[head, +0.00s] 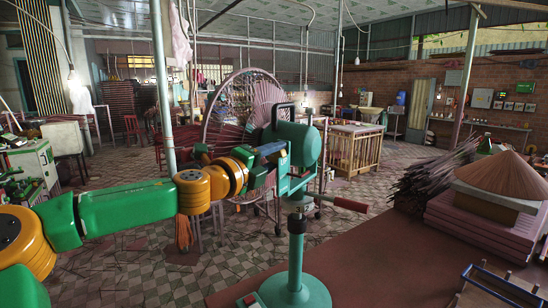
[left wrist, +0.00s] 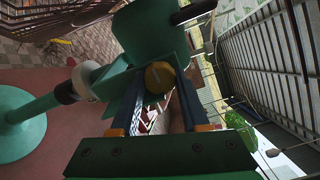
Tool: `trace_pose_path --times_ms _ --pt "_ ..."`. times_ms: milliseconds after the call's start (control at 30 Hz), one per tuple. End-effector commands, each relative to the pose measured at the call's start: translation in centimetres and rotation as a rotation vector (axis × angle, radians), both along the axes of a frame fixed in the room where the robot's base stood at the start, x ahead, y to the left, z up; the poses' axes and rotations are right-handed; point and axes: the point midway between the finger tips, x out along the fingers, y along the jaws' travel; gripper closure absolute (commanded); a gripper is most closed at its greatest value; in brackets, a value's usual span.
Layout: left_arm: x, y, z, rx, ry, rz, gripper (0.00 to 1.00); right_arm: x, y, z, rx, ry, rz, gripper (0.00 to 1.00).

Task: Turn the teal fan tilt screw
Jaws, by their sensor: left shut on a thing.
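The teal fan has a round motor housing (head: 306,143) on a post (head: 296,245) with a round base, right of centre in the head view. My left arm reaches in from the left, and its gripper (head: 284,158) is at the near left side of the fan's bracket. In the left wrist view the tilt screw's round yellow-brown knob (left wrist: 159,77) sits against the teal bracket. My left gripper's two fingers (left wrist: 158,95) are on either side of the knob and shut on it. The screw's shaft is hidden. My right gripper is not in view.
A reddish handle (head: 349,204) sticks out to the right of the fan post. Incense bundles (head: 425,182) and a straw hat (head: 505,172) are at the right. The tiled floor (head: 345,222) shows open room beyond the fan.

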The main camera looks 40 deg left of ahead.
Motion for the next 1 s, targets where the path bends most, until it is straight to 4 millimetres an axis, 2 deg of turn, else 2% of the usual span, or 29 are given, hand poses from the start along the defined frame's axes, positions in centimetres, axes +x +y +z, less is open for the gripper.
trace_pose_path --times_ms 333,867,900,967,1000 --pt "-0.01 0.03 0.13 -0.114 -0.004 0.001 1.00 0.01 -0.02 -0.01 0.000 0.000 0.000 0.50" --pt "-0.01 0.05 0.11 -0.131 -0.004 0.001 1.00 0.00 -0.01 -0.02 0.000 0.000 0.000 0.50" --pt "-0.01 0.05 0.10 -0.131 -0.004 0.001 0.44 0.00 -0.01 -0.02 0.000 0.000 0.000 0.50" --pt "0.00 0.04 0.08 -0.131 -0.003 0.002 0.28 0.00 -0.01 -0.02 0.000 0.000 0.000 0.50" --pt "0.00 0.03 0.07 -0.131 -0.003 0.002 0.25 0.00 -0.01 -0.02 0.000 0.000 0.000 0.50"
